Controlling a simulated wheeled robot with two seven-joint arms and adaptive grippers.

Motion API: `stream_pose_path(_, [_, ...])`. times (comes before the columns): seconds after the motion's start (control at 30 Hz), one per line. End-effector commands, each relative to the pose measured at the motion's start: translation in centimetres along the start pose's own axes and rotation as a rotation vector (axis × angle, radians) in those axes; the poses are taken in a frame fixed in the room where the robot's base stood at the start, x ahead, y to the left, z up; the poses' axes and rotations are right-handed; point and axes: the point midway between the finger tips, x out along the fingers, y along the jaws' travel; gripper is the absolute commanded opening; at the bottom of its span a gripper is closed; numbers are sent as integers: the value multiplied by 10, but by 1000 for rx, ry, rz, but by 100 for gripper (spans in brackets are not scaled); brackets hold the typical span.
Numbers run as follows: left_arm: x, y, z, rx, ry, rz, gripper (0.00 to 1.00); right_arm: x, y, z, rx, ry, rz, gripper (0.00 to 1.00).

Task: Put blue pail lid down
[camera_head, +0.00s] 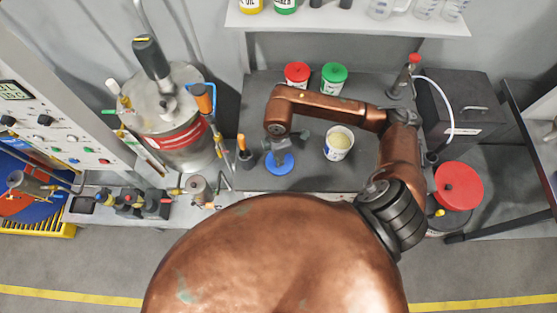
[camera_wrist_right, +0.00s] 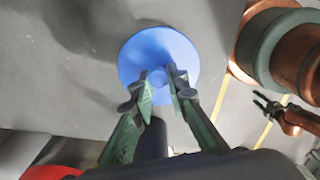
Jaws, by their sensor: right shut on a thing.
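The blue pail lid (camera_head: 280,168) is a round disc at the left part of the dark grey bench top. My right gripper (camera_head: 275,148) is above it, shut on the lid's small centre knob. In the right wrist view the lid (camera_wrist_right: 135,58) shows face-on, with the fingertips (camera_wrist_right: 160,88) on either side of the knob. I cannot tell whether the lid touches the bench. The white pail (camera_head: 337,146) stands open to the right, with pale contents. My left gripper (camera_wrist_right: 270,103) shows small at the right of the right wrist view, its tips apart and empty.
A red-lidded pail (camera_head: 297,74) and a green-lidded pail (camera_head: 334,76) stand at the back of the bench top (camera_head: 310,178). An orange-handled tool (camera_head: 243,150) stands close left of the lid. A steel tank (camera_head: 180,120) is further left. Bare bench lies in front of the white pail.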

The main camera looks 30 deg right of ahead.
Motion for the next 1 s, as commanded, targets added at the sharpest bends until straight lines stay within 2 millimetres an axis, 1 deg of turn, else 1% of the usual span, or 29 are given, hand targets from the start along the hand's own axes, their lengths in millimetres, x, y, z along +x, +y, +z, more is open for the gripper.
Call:
stream_pose_path(0.03, [-1, 0, 0, 0, 0, 0, 40, 9, -3, 0, -1, -1, -6, 0])
stream_pose_path(0.13, [-2, 0, 0, 0, 1, 0, 40, 19, -1, 0, 0, 0, -3, 0])
stream_pose_path(0.37, [-2, 0, 0, 0, 0, 0, 40, 20, -1, 0, -1, 0, -2, 0])
stream_pose_path(0.5, [1, 0, 0, 0, 0, 0, 40, 24, -2, 0, -1, 0, -2, 0])
stream_pose_path(0.53, [0, 0, 0, 0, 0, 0, 40, 23, -1, 0, -1, 0, -2, 16])
stream_pose_path(0.7, [0, 0, 0, 0, 0, 0, 40, 23, -2, 0, -1, -1, -2, 28])
stream_pose_path(0.77, [0, 0, 0, 0, 0, 0, 40, 23, -2, 0, -1, -1, -2, 32])
stream_pose_path(1.0, [0, 0, 0, -1, -1, 0, 40, 23, -2, 0, -1, -1, -2, 32])
